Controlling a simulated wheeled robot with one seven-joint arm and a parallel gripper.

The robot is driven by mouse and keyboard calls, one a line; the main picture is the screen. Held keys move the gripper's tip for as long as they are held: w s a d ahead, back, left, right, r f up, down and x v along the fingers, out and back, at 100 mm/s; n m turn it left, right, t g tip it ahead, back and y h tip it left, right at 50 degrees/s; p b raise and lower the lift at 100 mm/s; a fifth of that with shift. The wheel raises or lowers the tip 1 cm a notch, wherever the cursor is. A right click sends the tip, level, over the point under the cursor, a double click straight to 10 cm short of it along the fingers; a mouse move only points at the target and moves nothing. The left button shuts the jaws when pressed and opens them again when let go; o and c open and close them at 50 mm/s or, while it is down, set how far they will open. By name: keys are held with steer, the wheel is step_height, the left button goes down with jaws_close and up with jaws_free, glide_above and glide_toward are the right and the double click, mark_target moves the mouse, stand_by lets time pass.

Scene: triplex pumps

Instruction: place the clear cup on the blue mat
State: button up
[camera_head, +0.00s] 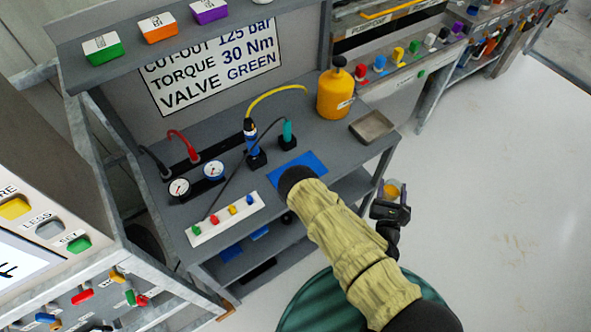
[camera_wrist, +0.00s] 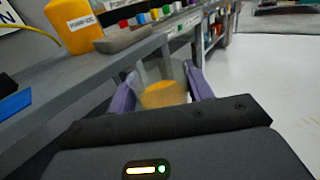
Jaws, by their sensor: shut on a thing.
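The clear cup (camera_wrist: 160,82) is see-through and has a yellow-orange fill in its lower part. My gripper (camera_wrist: 160,92) is shut on it, with a purple finger on each side in the wrist view. In the head view the cup (camera_head: 391,190) is in my gripper (camera_head: 393,200), out past the right front edge of the workbench, over the floor side. The blue mat (camera_head: 300,168) lies flat on the bench top, partly hidden by my arm. A corner of the mat also shows at the left of the wrist view (camera_wrist: 14,104).
A yellow bottle (camera_head: 335,95) and a metal tray (camera_head: 372,126) stand at the right of the bench top (camera_head: 335,143). Cables and black sockets (camera_head: 257,157) are left of the mat. A white strip with coloured knobs (camera_head: 225,220) lies at the front left. The floor at right is clear.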

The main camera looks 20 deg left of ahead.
steer(key=a+r+m+h+b, duration=0.1)
steer(key=a+r+h, duration=0.1)
steer(key=a+r, duration=0.5)
steer(key=a+r+m+h+b, duration=0.1)
steer(key=a+r+h, duration=0.15)
steer(key=a, duration=0.85)
steer(key=a+r+m+h+b, duration=0.15)
steer(key=a+r, duration=0.35)
steer(key=a, duration=0.5)
steer(key=shift+g, duration=0.4)
steer(key=shift+w+d+f, duration=0.1)
steer(key=shift+d+f, duration=0.1)
steer(key=shift+f, duration=1.1)
steer(key=shift+w+d+f, duration=0.1)
steer(key=shift+d+f, duration=0.05)
steer(key=shift+f, duration=1.1)
steer(key=shift+f, duration=0.1)
steer(key=shift+f+p, duration=0.35)
steer(key=shift+f, duration=1.65)
